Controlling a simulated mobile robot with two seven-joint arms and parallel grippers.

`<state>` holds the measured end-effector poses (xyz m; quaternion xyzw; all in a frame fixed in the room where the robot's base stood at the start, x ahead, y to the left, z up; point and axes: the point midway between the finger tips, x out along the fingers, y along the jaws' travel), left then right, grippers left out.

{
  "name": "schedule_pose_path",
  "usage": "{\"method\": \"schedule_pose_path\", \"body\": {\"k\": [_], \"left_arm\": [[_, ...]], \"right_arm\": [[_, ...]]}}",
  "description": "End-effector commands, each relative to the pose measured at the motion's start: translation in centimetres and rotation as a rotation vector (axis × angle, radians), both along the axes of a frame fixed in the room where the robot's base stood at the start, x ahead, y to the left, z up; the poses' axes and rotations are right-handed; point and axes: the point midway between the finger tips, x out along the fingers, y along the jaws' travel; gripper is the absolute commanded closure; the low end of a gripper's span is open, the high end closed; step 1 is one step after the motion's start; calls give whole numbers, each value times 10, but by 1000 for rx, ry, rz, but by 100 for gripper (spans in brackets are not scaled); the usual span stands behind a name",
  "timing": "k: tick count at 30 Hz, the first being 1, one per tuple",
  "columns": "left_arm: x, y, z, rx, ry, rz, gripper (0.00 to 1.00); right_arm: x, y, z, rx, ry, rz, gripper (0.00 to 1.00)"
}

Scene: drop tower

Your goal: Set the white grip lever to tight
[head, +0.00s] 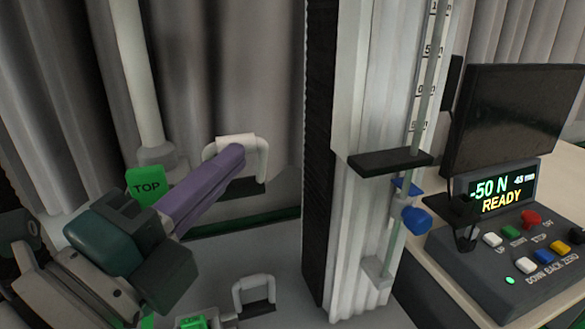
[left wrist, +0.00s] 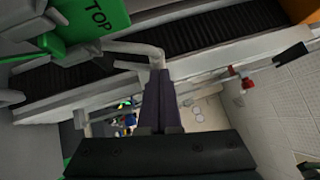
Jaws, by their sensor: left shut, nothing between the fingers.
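A white U-shaped grip lever (head: 262,158) stands beside the green TOP block (head: 147,186). My left gripper (head: 232,158) has its purple fingers closed together, with the tips at this lever, overlapping it in the head view. I cannot tell if they touch. In the left wrist view the white lever (left wrist: 135,47) runs beside the TOP block (left wrist: 92,20) and ends near the fingertips (left wrist: 159,75). A second white U-shaped handle (head: 238,292) is lower down, near a green block (head: 192,322). My right gripper does not show.
A tall pale column (head: 352,215) with a scale stands right of the lever, carrying a black plate (head: 390,161) and a blue knob (head: 416,220). A control box (head: 505,270) with coloured buttons reads "-50 N" and "READY", below a dark monitor (head: 512,115).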

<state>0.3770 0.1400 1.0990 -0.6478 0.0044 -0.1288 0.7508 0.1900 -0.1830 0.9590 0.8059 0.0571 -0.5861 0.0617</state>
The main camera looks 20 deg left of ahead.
Motion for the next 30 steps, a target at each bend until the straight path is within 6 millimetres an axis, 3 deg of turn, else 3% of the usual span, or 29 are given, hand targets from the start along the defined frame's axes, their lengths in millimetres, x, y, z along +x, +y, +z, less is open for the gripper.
{"method": "schedule_pose_path", "body": {"k": [1,9,18,30], "left_arm": [[3,2,17,-19,36,-1,100],[16,11,22,-129,197,-2,100],[25,16,23,-141,208,-1,100],[27,18,23,-140,206,0,100]], "right_arm": [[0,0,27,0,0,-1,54],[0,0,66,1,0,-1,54],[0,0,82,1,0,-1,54],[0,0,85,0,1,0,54]]}}
